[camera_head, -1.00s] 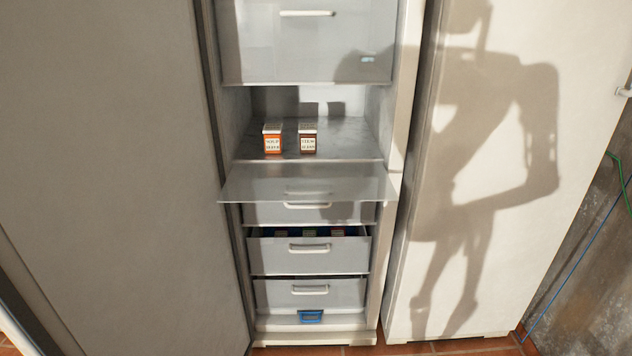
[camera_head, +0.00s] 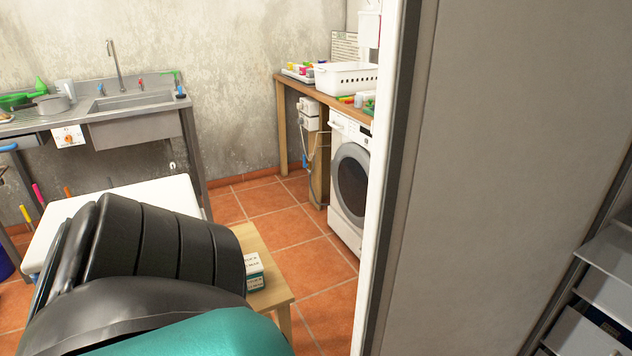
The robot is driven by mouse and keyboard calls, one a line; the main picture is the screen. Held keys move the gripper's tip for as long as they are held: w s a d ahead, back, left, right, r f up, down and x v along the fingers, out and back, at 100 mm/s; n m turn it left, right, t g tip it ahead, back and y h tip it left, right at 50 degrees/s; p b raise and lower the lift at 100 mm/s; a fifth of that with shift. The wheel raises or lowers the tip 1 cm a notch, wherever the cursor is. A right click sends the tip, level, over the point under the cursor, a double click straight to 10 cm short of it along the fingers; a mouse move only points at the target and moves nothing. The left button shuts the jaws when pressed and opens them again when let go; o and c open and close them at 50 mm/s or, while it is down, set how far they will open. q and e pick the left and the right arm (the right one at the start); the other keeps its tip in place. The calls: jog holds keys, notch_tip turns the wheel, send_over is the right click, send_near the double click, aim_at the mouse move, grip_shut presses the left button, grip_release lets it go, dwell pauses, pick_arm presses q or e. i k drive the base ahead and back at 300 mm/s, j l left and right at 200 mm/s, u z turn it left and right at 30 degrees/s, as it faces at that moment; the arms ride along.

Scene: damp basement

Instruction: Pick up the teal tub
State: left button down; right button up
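A small tub (camera_head: 254,273) with a white printed label and teal along its lower part sits on a low wooden bench (camera_head: 272,241), near its right side in the head view. A large black ribbed part of my arm covers the bench to the left of the tub and lies close to it in the picture. I cannot tell whether they touch. Neither of my grippers is in view.
A tall grey panel (camera_head: 500,150) fills the right, with drawers (camera_head: 608,270) at the far right edge. A washing machine (camera_head: 349,175) stands under a wooden counter (camera_head: 318,97). A sink (camera_head: 135,125) is at back left. The tiled floor (camera_head: 285,225) is clear mid-view.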

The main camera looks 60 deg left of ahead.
aim_at(255, 274)
jog(key=u, duration=2.45)
jog(key=i+j+u, duration=0.15)
jog(key=i+j, duration=0.2)
jog(key=i+j+u, duration=0.15)
jog(key=i+j, duration=0.15)
jog(key=i, duration=0.25)
